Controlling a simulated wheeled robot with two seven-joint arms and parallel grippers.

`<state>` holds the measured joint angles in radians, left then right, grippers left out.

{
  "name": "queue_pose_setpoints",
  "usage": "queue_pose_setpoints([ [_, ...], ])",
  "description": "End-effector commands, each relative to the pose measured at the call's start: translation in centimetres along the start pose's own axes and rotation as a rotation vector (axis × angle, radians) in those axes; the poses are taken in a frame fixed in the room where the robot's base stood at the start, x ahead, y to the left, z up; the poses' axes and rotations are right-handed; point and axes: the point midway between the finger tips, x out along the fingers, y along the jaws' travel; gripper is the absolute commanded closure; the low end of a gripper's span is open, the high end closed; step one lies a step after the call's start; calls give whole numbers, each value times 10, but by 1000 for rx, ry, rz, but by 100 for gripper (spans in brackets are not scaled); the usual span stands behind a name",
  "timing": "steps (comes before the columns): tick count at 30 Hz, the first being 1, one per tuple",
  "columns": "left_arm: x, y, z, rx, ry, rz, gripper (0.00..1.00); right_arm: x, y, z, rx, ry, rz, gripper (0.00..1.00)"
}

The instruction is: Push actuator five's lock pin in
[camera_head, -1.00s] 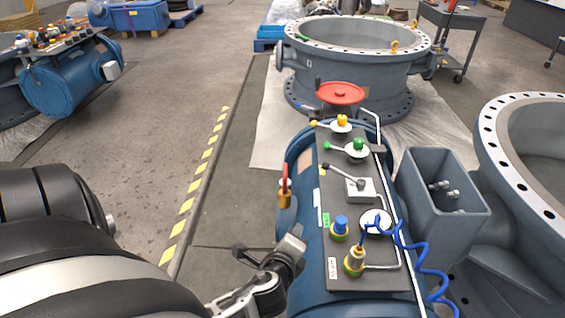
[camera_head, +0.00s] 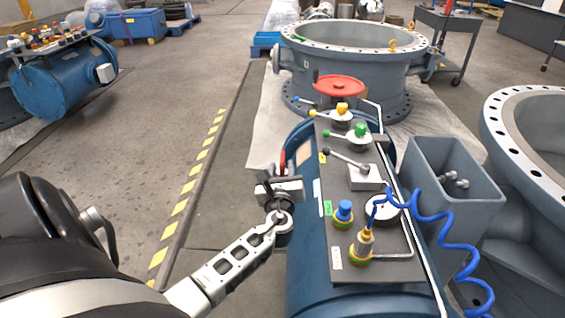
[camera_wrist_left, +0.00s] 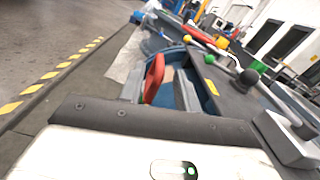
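The near blue actuator (camera_head: 308,262) has a grey panel on top; I cannot read a number on it. On its left side is a lock pin with a red handle (camera_head: 283,160), mostly hidden behind my left gripper in the head view. My left gripper (camera_head: 280,180) is at the pin. In the left wrist view, the red handle (camera_wrist_left: 153,78) stands between the two parted fingers (camera_wrist_left: 160,92), closer to the left finger. A gap shows on the right, and I cannot tell whether the left finger touches it. My right gripper is not in view.
The panel carries a red handwheel (camera_head: 339,86), yellow and green knobs, a black-knobbed lever (camera_head: 345,160), a blue cap (camera_head: 344,211) and a coiled blue hose (camera_head: 450,220). A grey bin (camera_head: 450,200) stands right of it.

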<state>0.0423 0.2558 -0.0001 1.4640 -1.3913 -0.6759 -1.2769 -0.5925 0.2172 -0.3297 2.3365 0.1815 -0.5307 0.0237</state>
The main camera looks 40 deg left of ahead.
Motion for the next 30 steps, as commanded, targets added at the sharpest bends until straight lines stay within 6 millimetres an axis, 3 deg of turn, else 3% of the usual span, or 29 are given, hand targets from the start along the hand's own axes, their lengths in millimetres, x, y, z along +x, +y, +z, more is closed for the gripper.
queue_pose_setpoints([
  [3, 22, 0, -2, 0, -2, 0, 67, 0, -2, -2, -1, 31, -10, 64],
  [9, 43, 0, -1, 0, 0, -1, 67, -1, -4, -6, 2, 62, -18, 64],
  [20, 48, 0, 0, 0, 1, -1, 67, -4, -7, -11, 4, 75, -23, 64],
  [24, 48, 0, 0, 0, 1, -1, 100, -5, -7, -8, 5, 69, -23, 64],
  [30, 47, 0, -6, -1, 2, -2, 100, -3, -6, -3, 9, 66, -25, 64],
])
